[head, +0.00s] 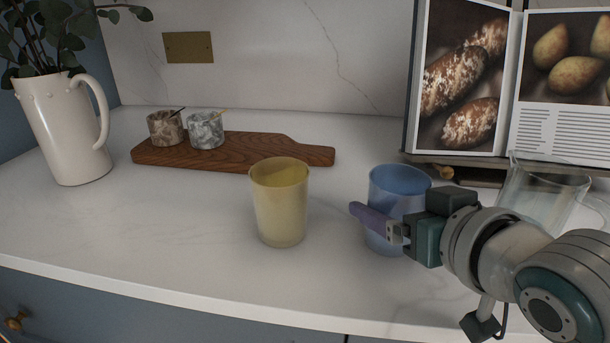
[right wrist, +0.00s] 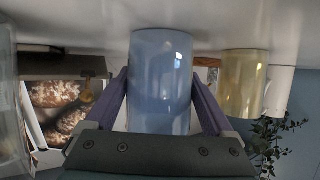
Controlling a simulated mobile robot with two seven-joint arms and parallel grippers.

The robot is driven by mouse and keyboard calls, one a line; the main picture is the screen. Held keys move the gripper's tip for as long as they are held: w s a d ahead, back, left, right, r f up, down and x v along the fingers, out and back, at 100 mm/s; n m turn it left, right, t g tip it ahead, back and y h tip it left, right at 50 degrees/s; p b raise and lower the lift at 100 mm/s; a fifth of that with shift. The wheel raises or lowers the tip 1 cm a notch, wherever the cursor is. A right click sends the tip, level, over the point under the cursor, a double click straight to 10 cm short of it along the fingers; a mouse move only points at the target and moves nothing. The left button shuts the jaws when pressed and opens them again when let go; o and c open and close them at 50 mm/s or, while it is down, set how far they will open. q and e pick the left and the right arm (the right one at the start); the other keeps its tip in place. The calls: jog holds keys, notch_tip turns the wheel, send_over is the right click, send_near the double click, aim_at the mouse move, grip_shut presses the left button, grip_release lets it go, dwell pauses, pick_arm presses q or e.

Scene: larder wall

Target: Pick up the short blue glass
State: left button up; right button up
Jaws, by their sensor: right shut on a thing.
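The short blue glass (head: 400,185) stands upright on the white counter, right of the yellow glass. My right gripper (head: 372,222) reaches in from the right and is shut on the blue glass. One purple finger shows in front of the glass; the other is hidden behind it in the head view. In the right wrist view the blue glass (right wrist: 160,85) fills the space between the two purple fingers. The gripper and wrist hide part of the glass's lower right side. My left gripper is not in view.
A yellow glass (head: 279,205) stands close by on the left. A clear glass pitcher (head: 540,190) is behind my right wrist. An open cookbook (head: 560,125) stands at the back right. A wooden board (head: 250,152) with two small stone pots and a white jug (head: 60,130) are further left.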

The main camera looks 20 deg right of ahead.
jog(key=c, duration=0.9)
jog(key=shift+o, duration=0.2)
jog(key=shift+r, duration=0.2)
